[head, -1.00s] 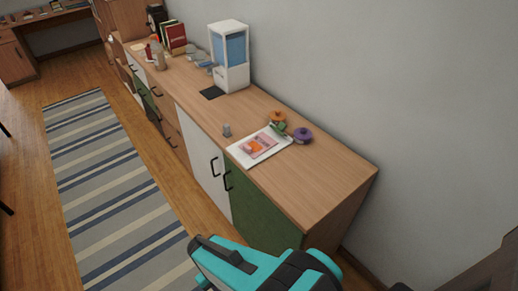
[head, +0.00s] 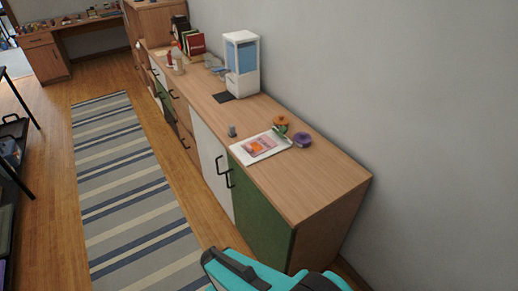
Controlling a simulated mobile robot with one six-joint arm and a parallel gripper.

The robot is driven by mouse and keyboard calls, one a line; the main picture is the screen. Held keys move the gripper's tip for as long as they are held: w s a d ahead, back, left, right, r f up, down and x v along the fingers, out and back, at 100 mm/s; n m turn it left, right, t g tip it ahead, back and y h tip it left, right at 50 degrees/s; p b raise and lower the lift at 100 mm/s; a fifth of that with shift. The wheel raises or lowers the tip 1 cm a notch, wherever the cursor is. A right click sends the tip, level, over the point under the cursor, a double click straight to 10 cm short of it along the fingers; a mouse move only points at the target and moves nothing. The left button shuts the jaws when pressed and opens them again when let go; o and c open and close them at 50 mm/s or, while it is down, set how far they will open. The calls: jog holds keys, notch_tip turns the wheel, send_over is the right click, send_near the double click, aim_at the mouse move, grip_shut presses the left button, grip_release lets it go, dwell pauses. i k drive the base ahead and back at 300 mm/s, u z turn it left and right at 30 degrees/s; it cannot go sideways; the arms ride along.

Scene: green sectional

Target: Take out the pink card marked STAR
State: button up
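I cannot make out a pink card marked STAR in the head view. A white sheet or booklet (head: 249,156) with a pink and orange picture lies flat on the near part of the long wooden sideboard (head: 305,190). Its markings are too small to read. My teal and black arm shows at the bottom edge of the view, in front of the sideboard's near end. My gripper's fingertips are not in view.
Orange (head: 281,121) and purple (head: 302,140) round items and a small grey object (head: 232,131) sit near the sheet. A white and blue dispenser (head: 242,65) stands farther back. Books (head: 194,44) stand beyond it. A striped rug (head: 125,190) lies on open floor at left.

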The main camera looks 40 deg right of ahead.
aim_at(257, 147)
jog(key=u, duration=1.25)
jog(key=i, duration=1.4)
jog(key=z, duration=4.25)
jog(key=i, duration=0.05)
jog(key=u, duration=2.8)
